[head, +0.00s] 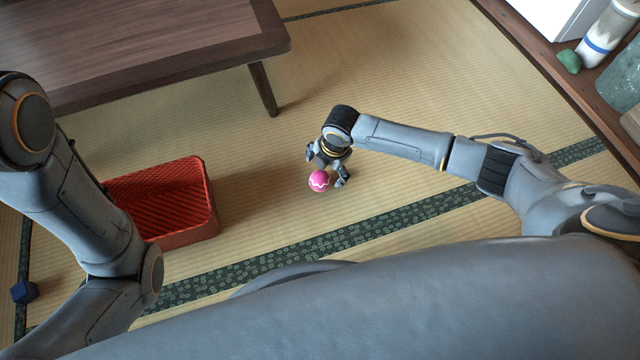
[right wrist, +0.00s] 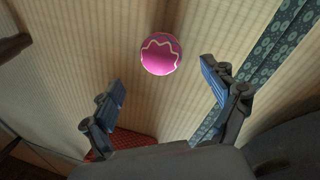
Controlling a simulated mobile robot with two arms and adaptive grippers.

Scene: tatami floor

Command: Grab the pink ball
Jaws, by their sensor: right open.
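The pink ball (head: 319,181) has a pale zigzag line and rests on the tatami floor near the middle of the head view. In the right wrist view the ball (right wrist: 160,56) is whole and lies beyond the fingertips, centred between them. My right gripper (head: 327,172) points down close over the ball. Its two fingers stand wide apart in the right wrist view (right wrist: 162,78) with nothing held between them. My left arm comes in at the left of the head view, but its gripper is out of the picture.
A red ribbed crate (head: 212,222) stands on the floor left of the ball. A dark wooden table (head: 150,45) is at the upper left, its leg (head: 263,90) behind the ball. A small blue object (head: 24,291) lies far left. A shelf with several items lines the upper right.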

